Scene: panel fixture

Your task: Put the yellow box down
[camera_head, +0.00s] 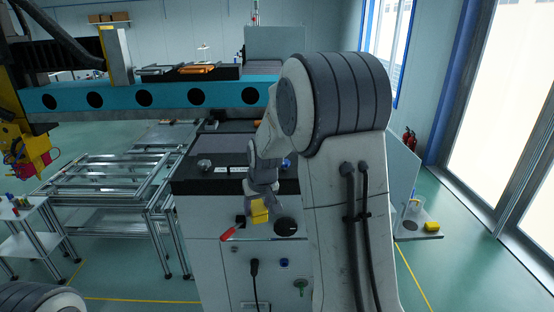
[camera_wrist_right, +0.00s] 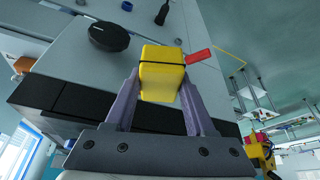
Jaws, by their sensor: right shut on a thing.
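The yellow box (camera_head: 260,216) is held in my right gripper (camera_head: 257,206), in front of the panel fixture (camera_head: 211,186). In the right wrist view the yellow box (camera_wrist_right: 161,66) sits between the two grey-purple fingers of my right gripper (camera_wrist_right: 160,88), which are shut on its sides. A thin dark line crosses the box. I cannot tell whether the box touches the panel behind it. My left gripper is not in view.
A red handle (camera_head: 229,234) is just left of the box and a black knob (camera_head: 286,227) just right of it. A black cable hangs from a socket (camera_head: 254,265) below. Another yellow object (camera_head: 432,226) lies at the far right. A metal frame table (camera_head: 105,180) stands at left.

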